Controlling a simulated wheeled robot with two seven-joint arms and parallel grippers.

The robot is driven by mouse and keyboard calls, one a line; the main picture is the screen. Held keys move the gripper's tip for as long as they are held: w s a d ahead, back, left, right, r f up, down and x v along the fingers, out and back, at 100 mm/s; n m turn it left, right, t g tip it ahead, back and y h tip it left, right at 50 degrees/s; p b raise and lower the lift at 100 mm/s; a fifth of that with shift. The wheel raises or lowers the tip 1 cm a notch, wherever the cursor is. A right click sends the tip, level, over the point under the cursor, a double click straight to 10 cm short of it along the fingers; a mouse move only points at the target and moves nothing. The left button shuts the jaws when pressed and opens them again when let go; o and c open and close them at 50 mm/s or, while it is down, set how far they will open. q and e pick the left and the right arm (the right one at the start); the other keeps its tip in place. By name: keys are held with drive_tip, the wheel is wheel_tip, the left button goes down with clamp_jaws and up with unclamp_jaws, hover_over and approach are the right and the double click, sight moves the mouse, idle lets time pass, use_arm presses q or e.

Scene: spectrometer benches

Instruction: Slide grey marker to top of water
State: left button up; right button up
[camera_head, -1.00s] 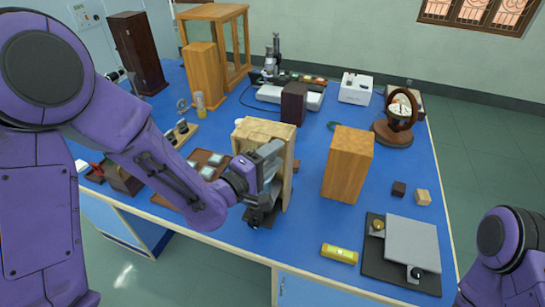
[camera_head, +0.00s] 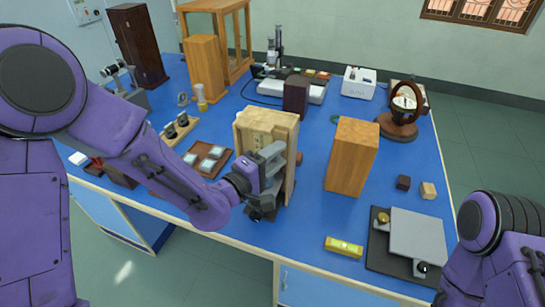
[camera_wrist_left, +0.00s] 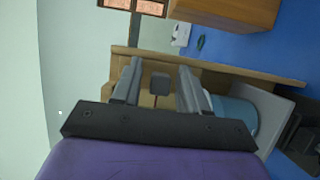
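A pale wooden case (camera_head: 267,121) stands near the front edge of the bench. My left gripper (camera_head: 274,166) is at its front side in the head view. In the left wrist view, the fingers of my left gripper (camera_wrist_left: 158,88) are apart. A small grey block, apparently the grey marker (camera_wrist_left: 159,84), shows between them with gaps on both sides. A bluish cylinder, perhaps the water vessel (camera_wrist_left: 236,114), is partly hidden behind the right finger. The wooden case (camera_wrist_left: 222,70) lies behind the fingers. The water level cannot be made out. My right gripper is out of view.
A tall wooden block (camera_head: 352,157) stands right of the case. A dark tray (camera_head: 207,158) lies to its left. A yellow level (camera_head: 344,246) and a grey plate on a dark base (camera_head: 417,238) are at the front right.

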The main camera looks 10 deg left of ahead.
use_arm(q)
drive_tip(key=b+v, duration=0.1)
drive_tip(key=v, duration=0.3)
drive_tip(key=shift+s+a+f, duration=0.15)
drive_tip(key=shift+s+f, duration=0.05)
drive_tip(key=shift+s, duration=0.1)
drive_tip(key=p, duration=0.8)
approach(273, 160)
drive_tip(key=shift+r, duration=0.25)
drive_tip(key=shift+w, duration=0.15)
